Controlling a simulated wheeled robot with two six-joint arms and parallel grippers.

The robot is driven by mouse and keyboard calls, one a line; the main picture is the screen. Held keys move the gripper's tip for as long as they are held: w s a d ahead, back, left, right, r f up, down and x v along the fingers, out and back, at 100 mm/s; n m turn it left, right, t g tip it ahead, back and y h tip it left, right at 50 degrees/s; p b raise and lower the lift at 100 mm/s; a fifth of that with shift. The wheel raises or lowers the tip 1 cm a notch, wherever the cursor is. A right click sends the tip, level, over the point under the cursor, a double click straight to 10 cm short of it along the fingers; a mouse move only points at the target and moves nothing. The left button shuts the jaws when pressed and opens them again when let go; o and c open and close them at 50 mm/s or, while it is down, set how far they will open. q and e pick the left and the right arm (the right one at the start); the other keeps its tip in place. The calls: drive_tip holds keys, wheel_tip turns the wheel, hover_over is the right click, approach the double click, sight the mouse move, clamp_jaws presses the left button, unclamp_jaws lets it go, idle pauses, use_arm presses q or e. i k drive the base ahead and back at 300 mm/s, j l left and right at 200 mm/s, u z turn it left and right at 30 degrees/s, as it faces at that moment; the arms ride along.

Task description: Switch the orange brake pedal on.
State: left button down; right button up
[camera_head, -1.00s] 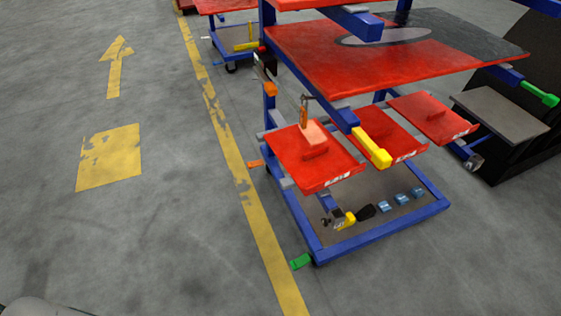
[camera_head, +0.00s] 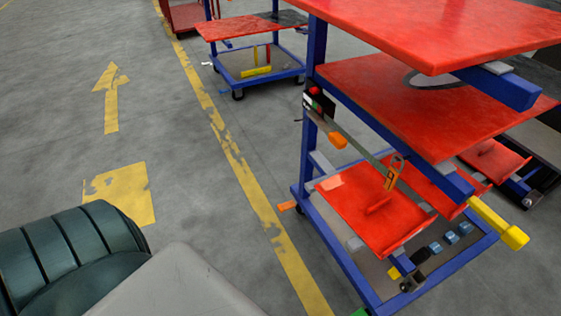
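The orange brake pedal (camera_head: 287,206) sticks out near floor level from the left side of the blue-framed cart (camera_head: 338,252), close to the yellow floor line. It is small in the picture, and I cannot tell its tilt. A green pedal (camera_head: 360,312) shows at the cart's near bottom corner, cut by the picture's lower edge. Neither of my grippers is in view. A dark ribbed part and a grey surface, which look like my own body, fill the lower left.
The cart carries red shelves (camera_head: 455,30) and lower red trays (camera_head: 362,218). A yellow-ended bar (camera_head: 500,222) juts out at the front right. Another cart (camera_head: 250,30) stands behind. The floor left of the yellow line (camera_head: 240,170) is clear.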

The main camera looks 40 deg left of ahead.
sight(285, 206)
drive_tip(key=j, duration=0.75)
drive_tip(key=k+j+z, duration=0.1)
drive_tip(key=j, duration=0.7)
